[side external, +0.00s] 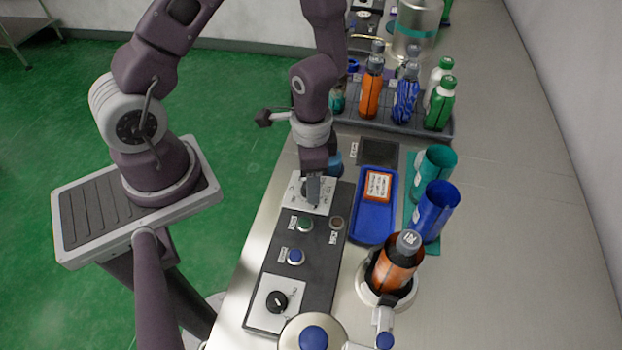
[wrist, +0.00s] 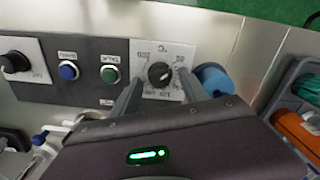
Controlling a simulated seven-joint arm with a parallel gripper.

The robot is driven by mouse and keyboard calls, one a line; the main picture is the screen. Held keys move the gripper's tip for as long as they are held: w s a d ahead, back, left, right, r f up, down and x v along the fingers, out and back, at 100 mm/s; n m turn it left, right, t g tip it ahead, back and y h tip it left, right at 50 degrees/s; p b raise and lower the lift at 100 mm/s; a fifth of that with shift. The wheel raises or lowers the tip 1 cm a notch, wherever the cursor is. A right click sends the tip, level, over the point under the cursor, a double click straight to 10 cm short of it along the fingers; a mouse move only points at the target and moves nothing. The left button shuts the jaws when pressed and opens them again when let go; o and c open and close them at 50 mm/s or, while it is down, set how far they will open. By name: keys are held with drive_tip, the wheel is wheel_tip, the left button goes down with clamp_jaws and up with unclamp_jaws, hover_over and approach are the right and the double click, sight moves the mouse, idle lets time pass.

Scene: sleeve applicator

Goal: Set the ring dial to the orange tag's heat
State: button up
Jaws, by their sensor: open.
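The ring dial (wrist: 160,75) is a black knob on a white plate with small markings around it, too small to read. My gripper (wrist: 159,72) is open, with one finger on each side of the knob in the wrist view; I cannot tell whether they touch it. In the side external view my gripper (side external: 314,190) is over the dial's white plate (side external: 299,198) and hides most of the knob. An orange-bordered tag (side external: 377,186) with small unreadable writing lies in a blue tray (side external: 371,228) right of the panel.
The dark panel (side external: 319,250) also carries a green button (side external: 305,224), a blue button (side external: 296,257) and another black knob (side external: 276,301). An orange-sleeved bottle (side external: 395,266) stands on a round holder. Blue and teal cups stand right of the tray. A bottle rack is behind.

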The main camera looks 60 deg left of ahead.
drive_tip(key=shift+f, duration=0.3)
clamp_jaws()
drive_tip(key=m, duration=0.7)
drive_tip(key=shift+m, duration=0.4)
drive_tip(key=m, duration=0.3)
drive_tip(key=shift+m, duration=0.3)
drive_tip(key=shift+s+m, duration=0.1)
drive_tip(key=shift+m, duration=1.7)
